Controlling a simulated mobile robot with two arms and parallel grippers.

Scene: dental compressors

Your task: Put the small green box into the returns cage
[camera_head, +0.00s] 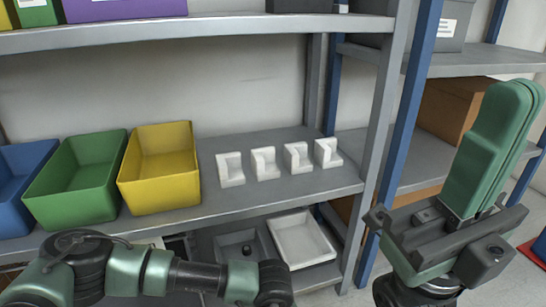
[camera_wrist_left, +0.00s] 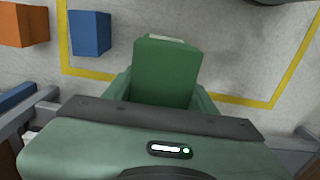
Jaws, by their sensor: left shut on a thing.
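The small green box (camera_wrist_left: 167,75) is between the fingers of my left gripper (camera_wrist_left: 163,92) in the left wrist view. The left gripper is shut on it, with a finger on each side. A pale patch shows on the box's far edge. The left gripper itself does not show in the head view, only my left arm low at the left. My right gripper (camera_head: 508,95) is raised at the right of the head view, its green fingers together and nothing seen between them. I cannot make out the returns cage in either view.
A grey shelf holds blue (camera_head: 22,185), green (camera_head: 75,180) and yellow bins (camera_head: 160,170) and several white holders (camera_head: 264,165). A white tray (camera_head: 303,240) sits below. In the wrist view, a blue box (camera_wrist_left: 90,33) and an orange box (camera_wrist_left: 24,25) lie near yellow floor lines (camera_wrist_left: 110,75).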

